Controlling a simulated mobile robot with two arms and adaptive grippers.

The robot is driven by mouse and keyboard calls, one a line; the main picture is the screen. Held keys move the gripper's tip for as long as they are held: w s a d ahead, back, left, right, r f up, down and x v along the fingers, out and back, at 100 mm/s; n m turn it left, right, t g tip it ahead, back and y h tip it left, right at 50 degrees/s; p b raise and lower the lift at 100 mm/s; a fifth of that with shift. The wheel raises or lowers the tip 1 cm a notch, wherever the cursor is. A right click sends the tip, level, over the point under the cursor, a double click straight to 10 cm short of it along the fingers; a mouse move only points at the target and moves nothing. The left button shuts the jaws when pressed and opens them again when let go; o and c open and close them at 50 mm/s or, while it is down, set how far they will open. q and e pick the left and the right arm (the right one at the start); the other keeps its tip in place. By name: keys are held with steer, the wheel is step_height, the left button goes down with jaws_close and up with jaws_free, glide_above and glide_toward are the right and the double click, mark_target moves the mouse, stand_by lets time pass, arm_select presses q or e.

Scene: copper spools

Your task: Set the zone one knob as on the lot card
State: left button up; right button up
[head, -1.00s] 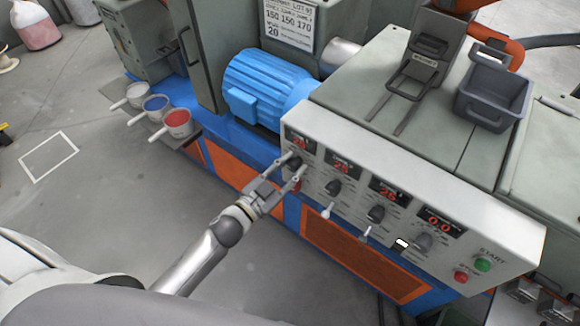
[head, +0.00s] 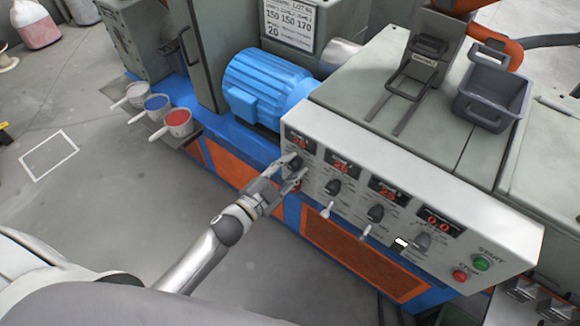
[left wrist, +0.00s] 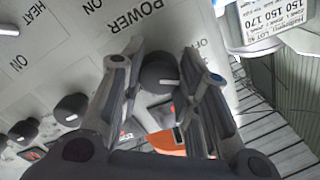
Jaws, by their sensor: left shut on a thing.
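The zone one knob (left wrist: 160,72) is a dark round knob with a white pointer mark, between my finger pads in the left wrist view. In the head view it sits at the left end of the white control panel (head: 480,222), under a red display (head: 299,141) whose digits I cannot read surely. My left gripper (head: 293,172) is shut on this knob. The lot card (head: 289,22) is on the grey cabinet and shows 150 150 170, with 20 below; part of it also shows in the left wrist view (left wrist: 262,20). My right gripper is not in view.
Green start (head: 482,264) and red stop (head: 460,276) buttons are at the far end. A blue motor (head: 262,88) stands behind.

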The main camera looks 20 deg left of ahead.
arm_select(q)
steer(key=o, duration=1)
steer(key=shift+o, duration=0.2)
steer(key=shift+s, duration=0.1)
steer(key=v, duration=1.2)
